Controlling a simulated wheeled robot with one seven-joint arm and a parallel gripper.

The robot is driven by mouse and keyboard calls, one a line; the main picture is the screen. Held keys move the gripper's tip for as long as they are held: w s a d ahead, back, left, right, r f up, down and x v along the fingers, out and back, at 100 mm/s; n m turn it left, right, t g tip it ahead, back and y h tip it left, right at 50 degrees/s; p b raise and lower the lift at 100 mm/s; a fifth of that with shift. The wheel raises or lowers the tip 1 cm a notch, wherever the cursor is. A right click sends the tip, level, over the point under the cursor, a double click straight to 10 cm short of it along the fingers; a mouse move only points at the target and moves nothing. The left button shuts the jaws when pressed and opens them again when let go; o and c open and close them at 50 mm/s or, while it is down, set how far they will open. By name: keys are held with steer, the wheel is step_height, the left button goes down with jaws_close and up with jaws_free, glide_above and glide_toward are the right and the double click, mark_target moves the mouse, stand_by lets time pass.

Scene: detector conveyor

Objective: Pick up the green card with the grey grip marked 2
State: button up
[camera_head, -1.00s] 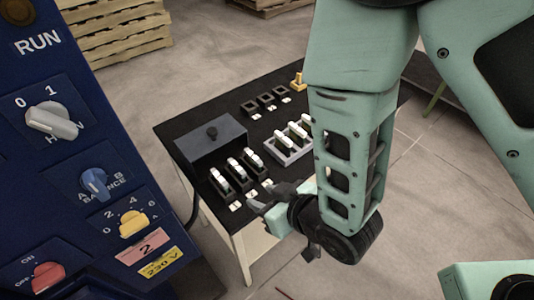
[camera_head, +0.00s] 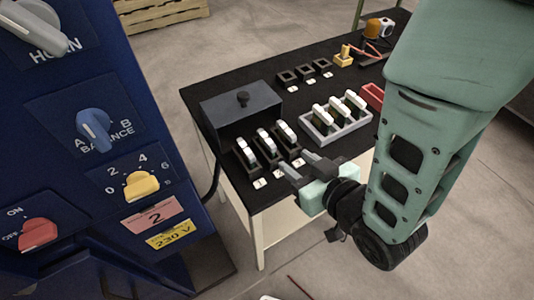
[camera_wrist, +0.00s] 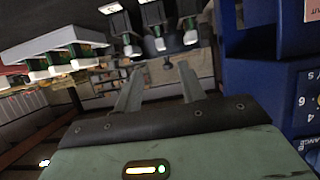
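Several upright cards with pale grips stand on a black-topped table (camera_head: 220,82). Three stand in a row of black holders, one of them the middle card (camera_head: 265,143). Three more, with green showing, stand in a light grey tray (camera_head: 341,131), one of them the middle card (camera_head: 336,113). I cannot read any number on the grips, so I cannot tell which card is marked 2. My gripper (camera_head: 296,163) is open and empty, in front of the black holders near the table's front edge. In the wrist view its fingers (camera_wrist: 161,72) are apart, with cards beyond them.
Empty black holders (camera_head: 305,73) lie at the back, near a yellow piece (camera_head: 343,58). A red bin (camera_head: 373,95) is right of the tray. A blue control cabinet (camera_head: 75,140) fills the left side.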

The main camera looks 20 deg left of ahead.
mark_target(271, 143)
steer(key=shift+b+x, duration=1.85)
steer(key=shift+b, duration=2.05)
steer(key=p+x, duration=0.1)
steer(key=x, duration=0.2)
steer(key=shift+w+a+f, duration=0.15)
steer(key=shift+w+a, duration=0.05)
steer(key=shift+a, duration=0.05)
steer(key=shift+p+x, duration=0.65)
steer(key=shift+x, duration=2.35)
steer(key=shift+c, duration=0.3)
jaws_close()
